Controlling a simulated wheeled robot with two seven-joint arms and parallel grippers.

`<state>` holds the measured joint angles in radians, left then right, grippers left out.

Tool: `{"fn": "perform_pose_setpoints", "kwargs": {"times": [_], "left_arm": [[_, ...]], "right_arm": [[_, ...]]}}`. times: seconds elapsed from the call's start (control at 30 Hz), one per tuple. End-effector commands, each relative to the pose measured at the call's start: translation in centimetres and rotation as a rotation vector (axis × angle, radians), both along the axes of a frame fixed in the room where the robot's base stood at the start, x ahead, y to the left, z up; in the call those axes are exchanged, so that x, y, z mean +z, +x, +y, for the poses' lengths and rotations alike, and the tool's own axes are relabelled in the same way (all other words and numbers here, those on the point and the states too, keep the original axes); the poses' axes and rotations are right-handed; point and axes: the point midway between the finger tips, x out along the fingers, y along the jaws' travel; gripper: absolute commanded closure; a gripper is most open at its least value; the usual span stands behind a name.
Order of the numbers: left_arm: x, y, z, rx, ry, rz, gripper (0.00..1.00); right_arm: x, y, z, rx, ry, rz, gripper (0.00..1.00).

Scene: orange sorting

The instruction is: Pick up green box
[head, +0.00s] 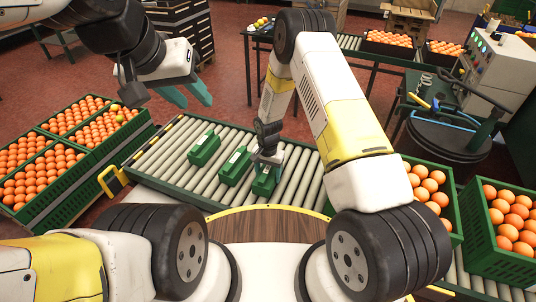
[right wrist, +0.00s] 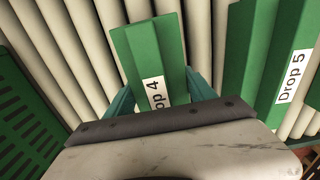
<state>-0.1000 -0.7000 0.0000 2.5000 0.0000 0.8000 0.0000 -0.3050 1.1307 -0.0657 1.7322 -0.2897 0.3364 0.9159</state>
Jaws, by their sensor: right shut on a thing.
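Several small green boxes lie on the roller conveyor: a left one (head: 204,149), a middle one (head: 235,167) and a right one (head: 264,183). My right gripper (head: 267,161) is over the right box. In the right wrist view its teal fingers (right wrist: 160,97) are shut on a green box (right wrist: 150,50) with a white label reading "op 4", partly hidden by the gripper body. Another green box labelled "Drop 5" (right wrist: 268,70) lies to the right in that view. My left gripper (head: 187,93) is open and empty, high at the left, apart from the boxes.
The roller conveyor (head: 165,150) runs across the middle. Green crates of oranges stand at the left (head: 75,180) and right (head: 492,262). A green crate wall (right wrist: 25,125) shows at left in the right wrist view. A table (head: 250,35) and a machine (head: 500,70) stand behind.

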Motion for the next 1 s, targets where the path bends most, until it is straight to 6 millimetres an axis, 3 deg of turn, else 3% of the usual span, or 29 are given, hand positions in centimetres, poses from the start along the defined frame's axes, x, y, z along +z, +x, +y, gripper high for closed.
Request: {"fn": "perform_pose_setpoints", "kwargs": {"times": [0.3, 0.7, 1.0], "left_arm": [[0.0, 0.0, 0.0, 0.0, 0.0, 0.0, 0.64], [0.0, 0.0, 0.0, 0.0, 0.0, 0.0, 0.64], [0.0, 0.0, 0.0, 0.0, 0.0, 0.0, 0.64]], "right_arm": [[3.8, 0.0, 0.2, 0.001, 0.002, -0.004, 0.92], [4.3, -8.0, 5.8, 0.006, -0.001, 0.0, 0.92], [4.7, -11.9, 8.6, 0.001, 0.0, 0.0, 0.92]]}}
